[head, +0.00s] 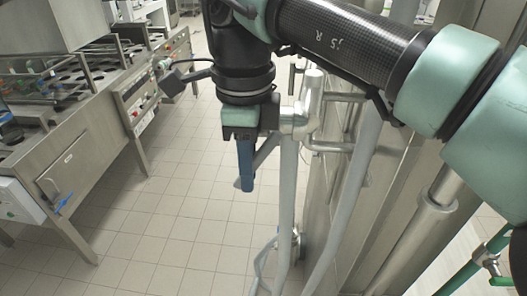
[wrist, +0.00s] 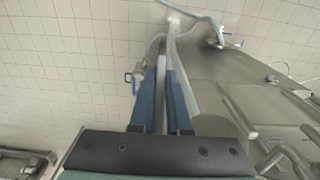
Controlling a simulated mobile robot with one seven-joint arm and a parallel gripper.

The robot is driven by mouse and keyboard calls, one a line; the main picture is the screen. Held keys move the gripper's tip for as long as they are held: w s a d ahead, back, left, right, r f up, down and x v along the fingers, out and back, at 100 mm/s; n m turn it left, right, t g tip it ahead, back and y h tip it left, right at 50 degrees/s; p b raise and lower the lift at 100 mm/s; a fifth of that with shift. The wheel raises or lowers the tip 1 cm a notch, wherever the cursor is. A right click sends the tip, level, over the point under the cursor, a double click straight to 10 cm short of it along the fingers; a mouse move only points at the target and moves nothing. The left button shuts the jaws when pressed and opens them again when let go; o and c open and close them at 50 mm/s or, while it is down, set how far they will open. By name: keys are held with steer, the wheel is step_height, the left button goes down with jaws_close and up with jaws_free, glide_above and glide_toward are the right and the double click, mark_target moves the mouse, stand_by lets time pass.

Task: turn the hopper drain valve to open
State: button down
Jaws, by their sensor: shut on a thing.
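The hopper drain valve (head: 296,121) is a shiny metal body on a pale upright pipe, near the middle of the head view. A flat grey lever (head: 266,151) slants down and left from it. My gripper (head: 245,186) points down beside the valve, and its blue fingers are shut on the lever. The nearer finger hides part of the lever in the head view. In the wrist view, my gripper (wrist: 164,75) shows two blue fingers with the grey lever (wrist: 160,95) in the narrow gap between them. The valve's inside is hidden.
Pale pipes (head: 287,205) run down to the floor below the valve. A steel cabinet (head: 345,215) stands close on the right. A steel machine with round cup holes (head: 82,74) stands at the left. The tiled floor (head: 175,215) between them is clear.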

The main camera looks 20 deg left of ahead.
steer(key=y+b, duration=0.1)
steer(key=y, duration=0.1)
steer(key=a+r+g+y+b, duration=0.1)
steer(key=shift+s+a+y, duration=0.15)
steer(key=shift+a+y, duration=0.05)
steer(key=shift+y, duration=0.2)
steer(key=shift+s+a+r+g+y+b, duration=0.1)
steer(key=shift+a+r+g+y+b, duration=0.25)
steer(key=shift+r+y+b, duration=0.75)
steer(key=shift+s+a+r+g+y+b, duration=0.1)
steer(key=shift+r+g+y+b, duration=0.5)
steer(key=shift+y, duration=0.9)
steer(key=shift+s+a+r+g+y+b, duration=0.1)
steer(key=shift+a+r+g+y+b, duration=0.15)
steer(key=shift+r+y+b, duration=0.65)
steer(key=shift+f+y, duration=0.3)
steer(key=shift+y, duration=0.2)
steer(key=c, duration=1.2)
jaws_free()
steer(key=shift+o, duration=0.2)
